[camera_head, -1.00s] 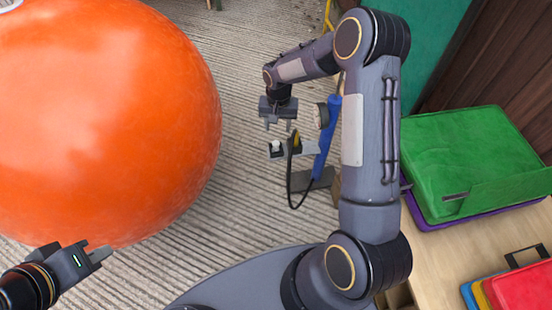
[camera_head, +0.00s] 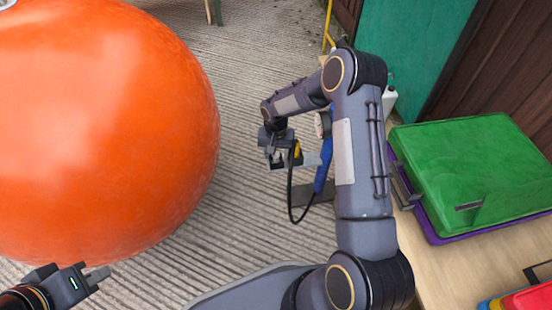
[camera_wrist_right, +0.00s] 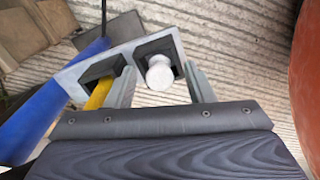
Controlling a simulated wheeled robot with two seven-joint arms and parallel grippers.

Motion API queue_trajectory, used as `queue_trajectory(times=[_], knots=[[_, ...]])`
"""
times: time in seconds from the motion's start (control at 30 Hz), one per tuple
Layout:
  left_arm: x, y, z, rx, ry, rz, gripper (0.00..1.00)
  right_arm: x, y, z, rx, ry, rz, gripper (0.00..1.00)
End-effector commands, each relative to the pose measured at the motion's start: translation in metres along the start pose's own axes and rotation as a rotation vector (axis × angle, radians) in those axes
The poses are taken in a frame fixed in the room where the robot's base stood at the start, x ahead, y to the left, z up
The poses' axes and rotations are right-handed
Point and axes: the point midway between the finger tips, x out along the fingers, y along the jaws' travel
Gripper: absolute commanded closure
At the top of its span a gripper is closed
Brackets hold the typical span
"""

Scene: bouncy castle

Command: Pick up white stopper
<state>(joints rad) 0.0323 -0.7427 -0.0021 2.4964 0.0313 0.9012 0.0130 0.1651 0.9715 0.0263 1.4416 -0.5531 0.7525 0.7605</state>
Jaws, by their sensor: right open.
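The white stopper (camera_wrist_right: 159,73) shows in the right wrist view, a round pale knob sitting in a black square socket of a light grey holder (camera_wrist_right: 119,58). My right gripper (camera_wrist_right: 160,68) is open, with one finger on each side of the stopper; I cannot tell whether they touch it. In the head view my right gripper (camera_head: 277,157) is down at the holder (camera_head: 311,160) and mostly hides the stopper. My left gripper (camera_head: 84,279) is at the lower left, away from the holder; its opening is unclear.
The holder is on a blue upright stand (camera_head: 323,166) with a black hose (camera_head: 291,193). A yellow part (camera_wrist_right: 98,95) sits in the neighbouring socket. A large orange ball (camera_head: 100,130) fills the left. A table (camera_head: 440,270) with a green case (camera_head: 465,165) stands at right.

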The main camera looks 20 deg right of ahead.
Motion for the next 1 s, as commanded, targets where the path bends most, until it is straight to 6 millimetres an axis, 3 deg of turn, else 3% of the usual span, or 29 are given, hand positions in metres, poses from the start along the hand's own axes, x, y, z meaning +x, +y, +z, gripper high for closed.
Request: queue_trajectory(times=[0.03,0.4,0.77,1.0], knots=[[0.000,0.000,0.000,0.000,0.000,0.000,1.00,-0.001,0.000,0.000,0.000,0.000,0.000,0.53],[0.000,0.000,0.000,0.000,0.000,0.000,1.00,-0.001,0.000,0.000,-0.001,0.000,0.000,0.99],[-0.003,0.001,-0.002,0.000,0.000,0.000,1.00,-0.009,0.000,0.000,-0.001,0.001,0.000,0.99],[-0.016,0.007,-0.008,0.000,0.000,0.000,1.00,-0.044,0.000,0.005,-0.004,0.001,0.000,0.99]])
